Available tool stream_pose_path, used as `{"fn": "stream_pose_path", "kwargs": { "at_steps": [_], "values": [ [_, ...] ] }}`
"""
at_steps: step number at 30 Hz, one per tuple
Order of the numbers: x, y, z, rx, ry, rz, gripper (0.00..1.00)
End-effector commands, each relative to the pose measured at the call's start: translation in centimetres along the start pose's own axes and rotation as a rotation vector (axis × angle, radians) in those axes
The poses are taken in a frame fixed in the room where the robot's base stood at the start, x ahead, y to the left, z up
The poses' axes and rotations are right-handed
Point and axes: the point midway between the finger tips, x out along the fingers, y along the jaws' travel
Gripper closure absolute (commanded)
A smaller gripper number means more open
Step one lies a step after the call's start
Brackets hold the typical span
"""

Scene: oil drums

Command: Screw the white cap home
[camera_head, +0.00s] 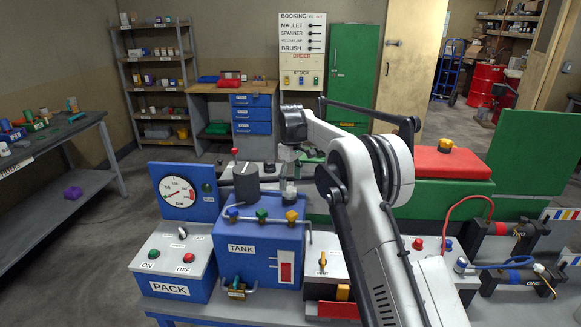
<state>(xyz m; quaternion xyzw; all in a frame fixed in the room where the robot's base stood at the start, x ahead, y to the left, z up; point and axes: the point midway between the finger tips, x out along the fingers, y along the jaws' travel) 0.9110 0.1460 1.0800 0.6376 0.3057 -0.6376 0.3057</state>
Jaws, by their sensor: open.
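The blue tank (258,262) labelled TANK stands in the middle of the bench. A small pale cap-like piece (291,190) shows on top of it at the back right, beside a dark grey cylinder (246,183). It looks like the white cap, but is too small to tell how it is seated. My arm comes in from the lower right and hides part of the bench.
Yellow, green and blue valve knobs (262,215) stand along the tank's front top edge. A pressure gauge (178,191) and the PACK box (172,267) are on the left. A green box with a red cushion (447,163) stands behind on the right. Hoses and cylinders (510,278) lie at right.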

Motion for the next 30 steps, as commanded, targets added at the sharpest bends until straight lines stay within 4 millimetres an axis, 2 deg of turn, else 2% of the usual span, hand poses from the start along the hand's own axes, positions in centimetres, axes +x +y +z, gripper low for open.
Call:
{"fn": "stream_pose_path", "kwargs": {
  "at_steps": [3,9,21,23,30],
  "values": [
    [1.8,0.0,0.0,0.0,0.0,0.0,0.38],
    [3.8,0.0,0.0,0.0,0.0,0.0,0.38],
    [4.6,0.0,0.0,0.0,0.0,0.0,0.38],
    [4.6,0.0,0.0,0.0,0.0,0.0,0.43],
    [4.6,0.0,0.0,0.0,0.0,0.0,0.75]
  ]
}}
